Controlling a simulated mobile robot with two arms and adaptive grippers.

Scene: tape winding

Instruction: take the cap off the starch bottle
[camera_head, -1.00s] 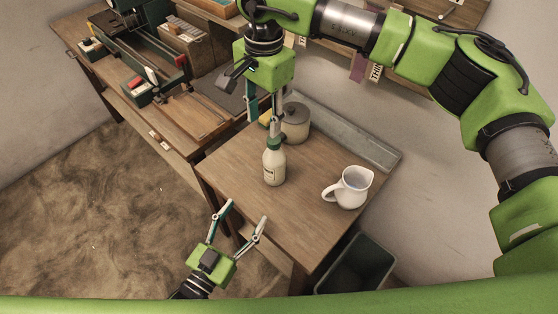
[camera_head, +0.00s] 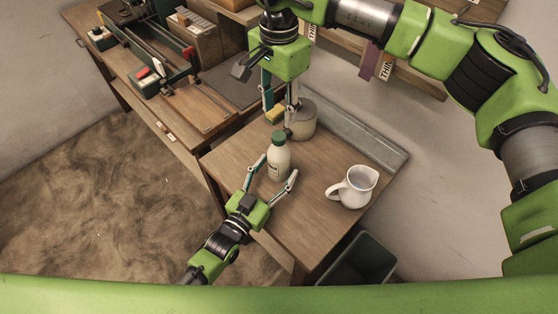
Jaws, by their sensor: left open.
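The starch bottle (camera_head: 279,163) stands upright on the small wooden table, pale with a label. Its dark green cap (camera_head: 279,137) is on top. My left gripper (camera_head: 277,167) is open, low at the table's front edge, with its fingers reaching up to either side of the bottle. I cannot tell whether they touch it. My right gripper (camera_head: 280,106) points down above and behind the cap in the picture. Its two fingers are apart with nothing seen between them, and the cap is clear of them.
A white jug (camera_head: 353,187) stands right of the bottle. A dark bin (camera_head: 357,262) is below the table's right side. A workbench (camera_head: 200,118) with tools stands at the left.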

